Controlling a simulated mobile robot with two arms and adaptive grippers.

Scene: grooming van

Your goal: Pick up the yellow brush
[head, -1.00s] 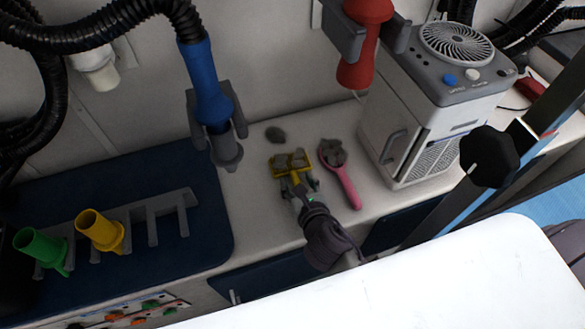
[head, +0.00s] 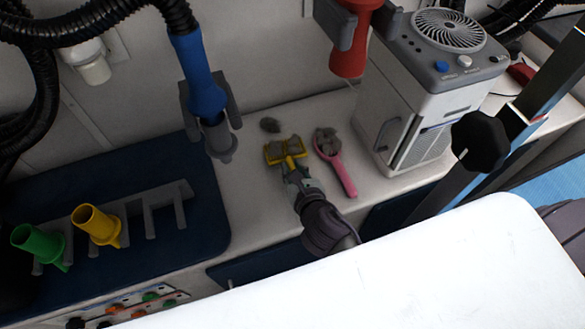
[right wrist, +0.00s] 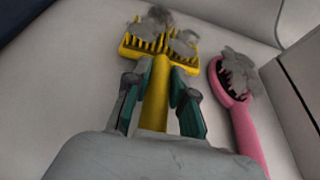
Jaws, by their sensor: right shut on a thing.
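The yellow brush (head: 273,155) lies at the counter's back part, with grey hair clumps on its wide bristled head. In the right wrist view its head (right wrist: 140,46) is at the top and its handle (right wrist: 155,95) runs down between my fingers. My right gripper (head: 292,172) is shut on that handle, one finger on each side; it also shows in the right wrist view (right wrist: 156,100). I cannot tell whether the brush is clear of the counter. My left gripper is not in view.
A pink brush (head: 340,170) with grey hair lies just right of the yellow one. A white-grey machine (head: 410,110) stands further right. A blue nozzle (head: 203,90) hangs at left. A grey rack (head: 150,205) holds green and yellow nozzles. A white table (head: 430,270) fills the front.

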